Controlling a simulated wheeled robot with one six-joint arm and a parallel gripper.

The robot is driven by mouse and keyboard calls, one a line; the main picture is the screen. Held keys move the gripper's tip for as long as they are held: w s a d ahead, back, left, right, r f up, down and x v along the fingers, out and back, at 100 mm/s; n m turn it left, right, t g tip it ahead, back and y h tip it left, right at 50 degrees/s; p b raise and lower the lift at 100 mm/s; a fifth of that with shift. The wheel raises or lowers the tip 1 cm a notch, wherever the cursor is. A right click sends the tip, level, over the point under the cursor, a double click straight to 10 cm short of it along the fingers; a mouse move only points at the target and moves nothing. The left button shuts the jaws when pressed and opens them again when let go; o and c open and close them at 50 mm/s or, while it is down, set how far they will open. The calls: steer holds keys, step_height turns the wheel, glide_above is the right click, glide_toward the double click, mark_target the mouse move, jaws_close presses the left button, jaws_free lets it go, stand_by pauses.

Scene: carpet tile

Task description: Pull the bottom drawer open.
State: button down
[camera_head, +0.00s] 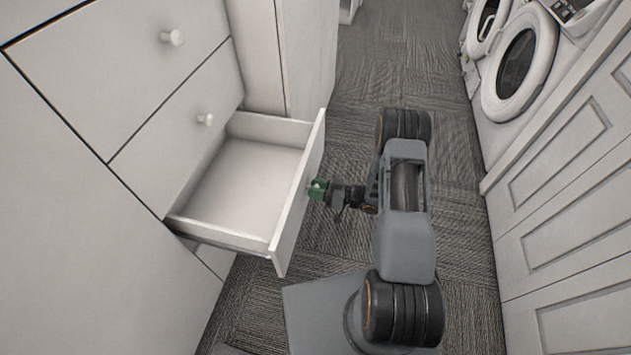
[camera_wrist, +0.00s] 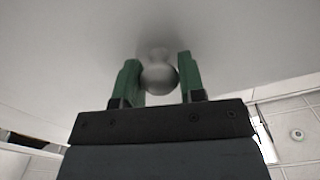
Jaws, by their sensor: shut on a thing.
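A white drawer (camera_head: 247,180) is pulled well out of the white cabinet at the left in the head view, and its inside is empty. Its front panel (camera_head: 298,205) faces right, toward my arm. My gripper (camera_head: 319,189) is at the outer face of this panel. In the wrist view, its two green fingers are shut on the round drawer knob (camera_wrist: 158,79), one on each side. The knob is hidden in the head view. A strip of white front (camera_head: 214,258) shows below the open drawer, mostly covered by it.
Two closed drawers with knobs (camera_head: 172,37) (camera_head: 205,119) are above the open one. White cabinet doors (camera_head: 565,215) and a front-loading washer (camera_head: 518,65) line the right side. Grey carpet (camera_head: 375,50) runs clear toward the back between the two sides.

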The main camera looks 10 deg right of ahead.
steer(key=shift+s+d, duration=0.3)
steer(key=c, duration=0.7)
jaws_free()
steer(key=shift+d, duration=0.15)
steer(key=p+v, duration=0.1)
steer(key=v, duration=1.2)
steer(key=shift+s+d+p, duration=0.2)
steer(key=shift+d+p, duration=0.05)
steer(key=shift+p, duration=0.05)
